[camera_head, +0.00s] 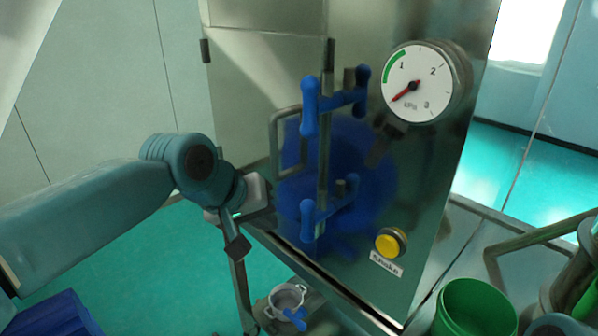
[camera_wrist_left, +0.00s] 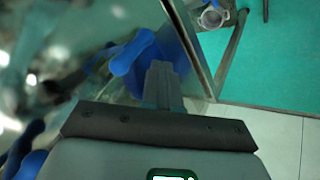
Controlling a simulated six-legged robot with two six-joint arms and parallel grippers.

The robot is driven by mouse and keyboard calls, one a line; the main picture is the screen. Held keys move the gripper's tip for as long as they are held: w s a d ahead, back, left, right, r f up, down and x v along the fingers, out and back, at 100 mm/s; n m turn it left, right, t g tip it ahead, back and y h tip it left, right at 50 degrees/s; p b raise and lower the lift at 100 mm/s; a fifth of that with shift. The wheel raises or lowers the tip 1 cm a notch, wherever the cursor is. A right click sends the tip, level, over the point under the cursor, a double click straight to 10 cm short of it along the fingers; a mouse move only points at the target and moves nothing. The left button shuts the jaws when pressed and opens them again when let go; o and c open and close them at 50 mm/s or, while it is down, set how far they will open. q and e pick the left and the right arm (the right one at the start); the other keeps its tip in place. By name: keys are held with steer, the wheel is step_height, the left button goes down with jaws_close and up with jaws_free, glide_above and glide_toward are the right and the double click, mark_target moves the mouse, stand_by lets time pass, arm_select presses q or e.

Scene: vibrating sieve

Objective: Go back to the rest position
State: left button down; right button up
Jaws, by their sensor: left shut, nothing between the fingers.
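My left arm comes in from the left in the head view. Its gripper (camera_head: 262,212) is beside the lower left edge of the metal cabinet (camera_head: 437,180), left of the blue-handled latch bar (camera_head: 324,150). In the left wrist view the fingers (camera_wrist_left: 162,82) are together and hold nothing. A blue handle (camera_wrist_left: 135,55) shows behind and left of the fingertips; I cannot tell the exact gap. My right gripper is not in view.
The cabinet carries a pressure gauge (camera_head: 415,82) and a yellow button (camera_head: 390,243). Below stands a small pot (camera_head: 287,298) with a blue handle. A green container (camera_head: 475,308) is at lower right. Open green floor (camera_head: 120,250) lies left of the cabinet.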

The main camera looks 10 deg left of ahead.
arm_select(q)
step_height(320, 180, down, 28)
steer(key=s+d+g, duration=0.1)
steer(key=s+g, duration=0.1)
steer(key=g, duration=0.1)
steer(key=s+f+g, duration=0.2)
steer(key=s+f, duration=1.7)
steer(key=s, duration=0.2)
steer(key=shift+s+a+f+g, duration=0.15)
steer(key=shift+f+g, duration=0.15)
steer(key=shift+g, duration=0.1)
